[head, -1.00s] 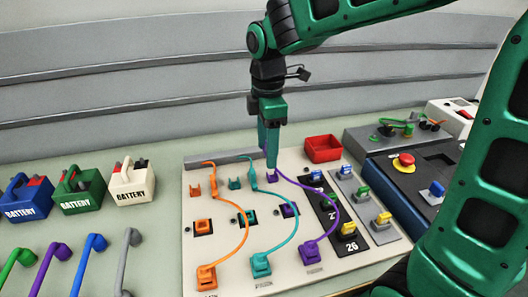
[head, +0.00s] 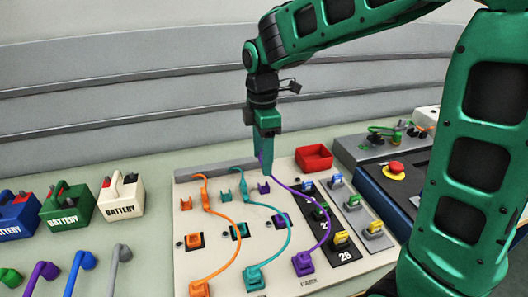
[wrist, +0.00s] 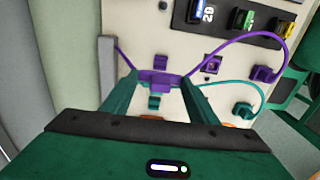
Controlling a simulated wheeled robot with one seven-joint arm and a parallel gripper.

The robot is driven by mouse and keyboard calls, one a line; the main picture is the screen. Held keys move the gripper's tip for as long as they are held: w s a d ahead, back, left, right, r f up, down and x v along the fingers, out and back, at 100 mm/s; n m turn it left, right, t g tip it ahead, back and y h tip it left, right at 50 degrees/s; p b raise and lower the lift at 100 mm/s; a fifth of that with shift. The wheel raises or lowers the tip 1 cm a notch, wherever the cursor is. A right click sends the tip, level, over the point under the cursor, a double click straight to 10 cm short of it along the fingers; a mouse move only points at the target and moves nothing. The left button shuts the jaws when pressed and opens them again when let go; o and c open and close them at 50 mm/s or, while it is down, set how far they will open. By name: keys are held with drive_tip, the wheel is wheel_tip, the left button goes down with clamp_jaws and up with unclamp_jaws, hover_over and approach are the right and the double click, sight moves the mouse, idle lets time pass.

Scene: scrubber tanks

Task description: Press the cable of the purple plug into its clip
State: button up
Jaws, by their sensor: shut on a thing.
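My gripper (head: 266,172) is shut on the purple cable, at a thicker purple sleeve (wrist: 158,83) that shows between the two fingers in the wrist view. The small purple clip (head: 264,188) stands on the beige board just below the fingertips in the head view. In the wrist view the clip (wrist: 161,62) is beside the sleeve, and the cable appears outside it. The purple cable (head: 325,220) curves from my gripper to the purple plug (head: 303,263) at the board's front. The plug also shows in the wrist view (wrist: 262,74). The purple socket (head: 281,220) is empty of it.
A teal clip (head: 226,196) and teal cable (head: 287,230) lie left of the purple ones, with an orange set farther left. A red bin (head: 314,158) is at the back right. Black and grey switch panels (head: 345,255) stand right of the purple cable.

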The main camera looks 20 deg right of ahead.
hover_over(263, 190)
drive_tip(key=shift+w+f, duration=0.1)
drive_tip(key=shift+f, duration=3.35)
drive_tip(key=shift+f, duration=1)
drive_tip(key=o, duration=1.1)
drive_tip(key=shift+r, duration=4.3)
